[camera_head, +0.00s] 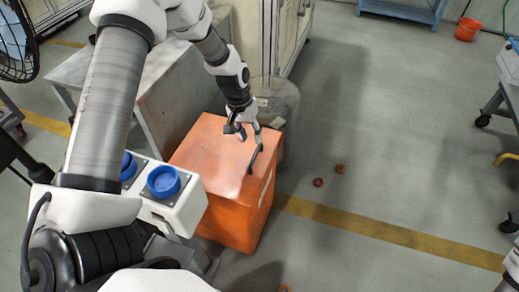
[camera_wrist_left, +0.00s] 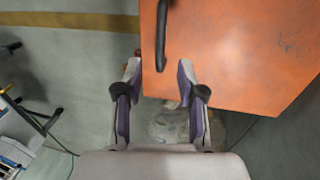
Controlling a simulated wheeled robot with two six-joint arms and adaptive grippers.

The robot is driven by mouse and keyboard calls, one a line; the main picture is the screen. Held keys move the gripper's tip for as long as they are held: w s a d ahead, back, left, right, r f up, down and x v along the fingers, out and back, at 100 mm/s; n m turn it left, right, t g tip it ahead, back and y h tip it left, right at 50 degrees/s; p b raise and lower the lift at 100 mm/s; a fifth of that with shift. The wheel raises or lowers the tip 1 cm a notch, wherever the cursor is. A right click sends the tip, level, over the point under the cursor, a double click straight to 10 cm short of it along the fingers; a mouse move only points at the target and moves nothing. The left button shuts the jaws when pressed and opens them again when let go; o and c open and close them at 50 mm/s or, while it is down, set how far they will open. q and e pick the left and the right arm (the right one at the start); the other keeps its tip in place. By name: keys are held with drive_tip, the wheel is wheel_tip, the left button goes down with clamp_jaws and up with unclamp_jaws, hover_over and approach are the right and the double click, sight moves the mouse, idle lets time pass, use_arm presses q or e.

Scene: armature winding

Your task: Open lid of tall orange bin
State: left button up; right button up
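The tall orange bin (camera_head: 212,160) stands on the floor in the middle of the head view, its lid lying shut on top. A dark handle (camera_head: 255,160) sits near the right edge of the lid. My left gripper (camera_head: 249,136) is above the lid at the far end of the handle. In the left wrist view the orange lid (camera_wrist_left: 235,50) fills the upper right and the handle (camera_wrist_left: 161,40) points down toward my left gripper (camera_wrist_left: 160,72). The fingers are apart, with the handle's end just beyond the tips and nothing between them. My right gripper is not in view.
A clear round container (camera_head: 277,105) stands just behind the bin. A grey table (camera_head: 165,85) is to its left. Small orange-red pieces (camera_head: 318,182) lie on the floor to the right. A red bucket (camera_head: 467,29) stands far right; the floor between is open.

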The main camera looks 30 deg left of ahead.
sight(255, 153)
use_arm(q)
drive_tip(key=f, duration=0.2)
drive_tip(key=f+b, duration=0.1)
drive_tip(key=f, duration=0.1)
drive_tip(key=d+f, duration=0.1)
drive_tip(key=f, duration=0.1)
drive_tip(key=shift+w+f+b, duration=0.25)
drive_tip(key=shift+f+b, duration=0.15)
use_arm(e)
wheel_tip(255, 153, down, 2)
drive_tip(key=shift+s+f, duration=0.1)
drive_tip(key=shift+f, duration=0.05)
use_arm(q)
clamp_jaws()
